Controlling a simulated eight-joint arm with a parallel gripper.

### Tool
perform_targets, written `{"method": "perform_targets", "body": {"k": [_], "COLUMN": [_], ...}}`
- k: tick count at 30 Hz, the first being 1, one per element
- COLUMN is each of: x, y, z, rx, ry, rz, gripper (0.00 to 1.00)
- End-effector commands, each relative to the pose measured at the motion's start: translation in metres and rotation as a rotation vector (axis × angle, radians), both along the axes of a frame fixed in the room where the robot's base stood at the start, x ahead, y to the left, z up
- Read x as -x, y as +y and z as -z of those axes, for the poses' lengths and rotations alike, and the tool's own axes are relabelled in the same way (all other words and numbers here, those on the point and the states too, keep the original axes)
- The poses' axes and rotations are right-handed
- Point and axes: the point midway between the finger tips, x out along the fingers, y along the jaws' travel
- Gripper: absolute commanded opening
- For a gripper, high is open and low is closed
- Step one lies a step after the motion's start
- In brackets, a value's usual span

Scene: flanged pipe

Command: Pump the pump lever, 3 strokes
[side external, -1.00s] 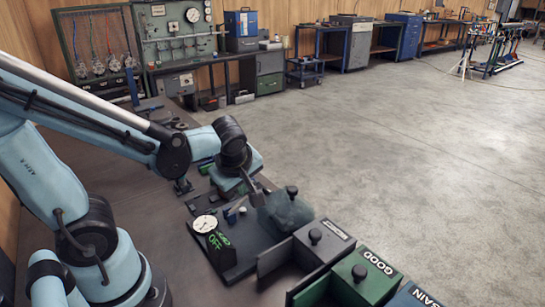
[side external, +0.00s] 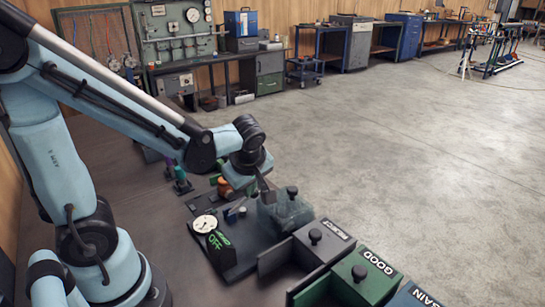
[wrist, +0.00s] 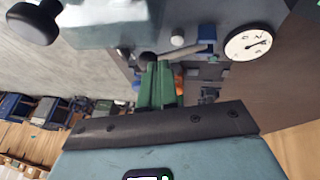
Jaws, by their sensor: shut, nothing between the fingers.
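The pump unit stands on a dark base plate (side external: 250,248) in the side view, with a round white gauge (side external: 205,223) and a translucent grey tank (side external: 288,212) topped by a black knob (side external: 292,190). In the wrist view the tank (wrist: 105,25), its knob (wrist: 35,20) and the gauge (wrist: 248,43) are along the top. A small blue part (side external: 231,215), perhaps the lever, is left of the tank; I cannot tell for sure. My gripper (side external: 265,195) is shut and empty, pointing down beside the tank's left side. Whether its tips touch anything is unclear.
A dark block marked OFF (side external: 219,246) stands in front of the gauge. Lidded bins, grey (side external: 318,247) and green GOOD (side external: 358,277), stand at the front right. An orange part (side external: 237,185) and a purple-green part (side external: 181,180) are behind. Open floor is to the right.

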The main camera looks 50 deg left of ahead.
Motion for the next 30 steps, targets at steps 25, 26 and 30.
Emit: {"method": "perform_targets", "body": {"k": [25, 26, 30], "x": [-0.019, -0.019, -0.019], "y": [0.0, 0.0, 0.0], "z": [0.019, 0.019, 0.018], "rx": [0.001, 0.0, 0.001], "ry": [0.222, 0.221, 0.221], "rz": [0.0, 0.0, 0.001], "gripper": [0.0, 0.0, 0.0]}}
